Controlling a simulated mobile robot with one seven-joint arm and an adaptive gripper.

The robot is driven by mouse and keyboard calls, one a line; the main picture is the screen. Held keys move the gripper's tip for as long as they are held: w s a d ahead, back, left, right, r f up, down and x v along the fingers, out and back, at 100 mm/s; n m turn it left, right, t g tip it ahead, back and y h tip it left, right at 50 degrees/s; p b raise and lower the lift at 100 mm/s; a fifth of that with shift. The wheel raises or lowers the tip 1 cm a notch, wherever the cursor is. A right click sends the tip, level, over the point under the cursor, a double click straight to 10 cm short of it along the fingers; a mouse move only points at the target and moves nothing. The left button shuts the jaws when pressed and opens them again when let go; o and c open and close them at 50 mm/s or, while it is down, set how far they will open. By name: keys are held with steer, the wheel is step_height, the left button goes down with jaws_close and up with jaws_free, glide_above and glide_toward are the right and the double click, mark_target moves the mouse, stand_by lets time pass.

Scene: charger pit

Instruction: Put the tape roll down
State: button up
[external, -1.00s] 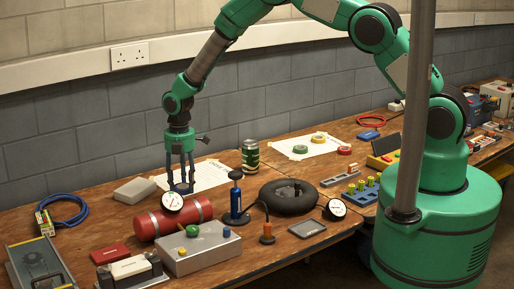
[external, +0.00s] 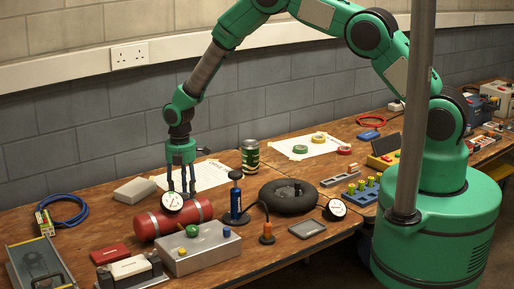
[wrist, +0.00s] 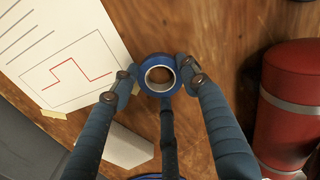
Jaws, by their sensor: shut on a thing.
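The tape roll (wrist: 160,74) is a blue ring with a pale core. In the wrist view it sits between the fingertips of my gripper (wrist: 159,83), which is shut on it. In the external view my gripper (external: 182,188) points down behind the red cylinder's gauge, which hides its tips and the roll. The roll is over bare wood beside the white sheet (wrist: 62,55). I cannot tell whether it touches the bench.
A red cylinder (external: 185,217) with a gauge (external: 172,201) lies close in front of my gripper. A pale grey box (external: 135,190) is to the left. The brick wall is behind.

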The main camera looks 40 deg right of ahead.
steer(key=shift+f, duration=0.2)
steer(key=o, duration=1)
steer(key=shift+r, duration=0.2)
step_height(320, 180, up, 12)
steer(key=p, duration=0.1)
steer(key=shift+r, duration=0.15)
stand_by(0.5)
